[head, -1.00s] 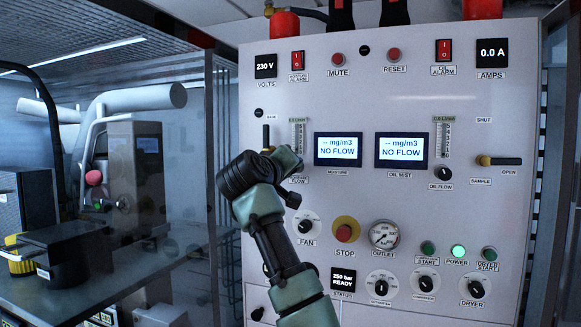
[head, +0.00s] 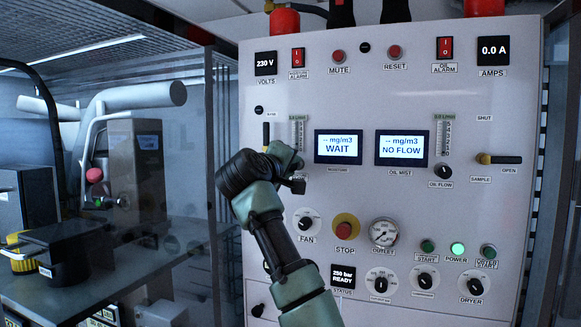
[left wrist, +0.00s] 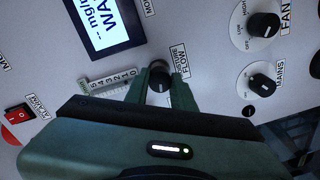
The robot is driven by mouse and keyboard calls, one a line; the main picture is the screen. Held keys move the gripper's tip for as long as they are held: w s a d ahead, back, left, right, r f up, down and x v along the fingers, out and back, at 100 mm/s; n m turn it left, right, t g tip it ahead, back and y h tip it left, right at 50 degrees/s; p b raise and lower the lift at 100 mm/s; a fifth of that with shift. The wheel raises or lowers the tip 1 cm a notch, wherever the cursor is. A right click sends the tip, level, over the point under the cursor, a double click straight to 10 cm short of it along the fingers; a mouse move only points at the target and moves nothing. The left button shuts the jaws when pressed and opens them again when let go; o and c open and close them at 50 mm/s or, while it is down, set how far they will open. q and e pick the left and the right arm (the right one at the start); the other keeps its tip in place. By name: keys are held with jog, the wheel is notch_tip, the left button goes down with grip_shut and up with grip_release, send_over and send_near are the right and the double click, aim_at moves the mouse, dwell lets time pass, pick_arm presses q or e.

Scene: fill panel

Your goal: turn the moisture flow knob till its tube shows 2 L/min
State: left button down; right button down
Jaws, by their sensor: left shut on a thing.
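My left gripper (head: 296,172) is at the panel, shut on the moisture flow knob. In the left wrist view the black knob (left wrist: 159,79) sits between the two green fingers; the gripper hides it in the head view. The moisture flow tube (head: 298,133) stands just above the gripper. In the left wrist view its scale (left wrist: 112,81) shows numbers from 0 to 5, but I cannot read the level. The moisture display (head: 338,147) reads "-- mg/m3 WAIT". My right gripper is not in view.
The oil mist display (head: 401,148) reads NO FLOW, with the oil flow knob (head: 443,171) to its right. The fan knob (head: 306,223) and red stop button (head: 344,230) are below my gripper. A black-handled lever (head: 266,135) is to its upper left.

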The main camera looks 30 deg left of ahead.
pick_arm(q)
jog(key=shift+r, duration=0.1)
jog(key=c, duration=1.2)
grip_release()
jog(key=shift+s, duration=0.1)
jog(key=b+v, duration=0.4)
jog(key=v, duration=0.3)
jog(key=shift+s, duration=0.35)
jog(key=shift+d, duration=0.1)
